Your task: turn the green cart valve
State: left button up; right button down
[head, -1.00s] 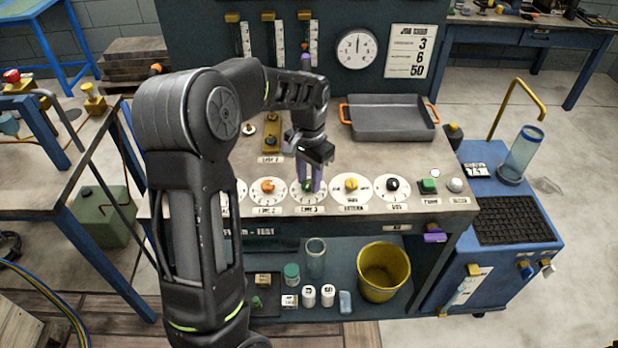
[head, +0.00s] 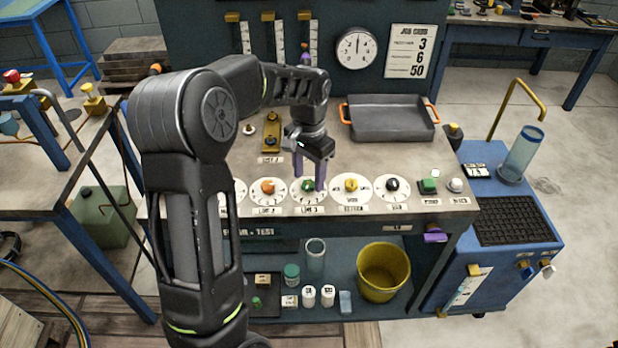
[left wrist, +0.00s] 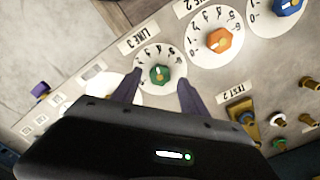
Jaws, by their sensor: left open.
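The green valve knob (head: 308,186) sits on a round white dial labelled LINE 3, in the row of dials along the bench front. In the left wrist view the green knob (left wrist: 160,74) lies between and just past the purple fingertips. My left gripper (head: 309,180) is open above the dial, pointing down, with one finger on each side of the knob. I cannot tell whether a finger touches it. In the left wrist view the open gripper (left wrist: 160,80) holds nothing. My right gripper is not in view.
An orange knob (head: 267,186) is left of the green one; a yellow knob (head: 351,184) and a black knob (head: 392,185) are right of it. A grey tray (head: 390,122) stands behind. A yellow bucket (head: 383,268) is on the shelf below.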

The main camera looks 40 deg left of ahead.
aim_at(309, 183)
pick_arm(q)
notch_tip(309, 183, up, 6)
jog(key=shift+r, duration=0.25)
dwell(0.5)
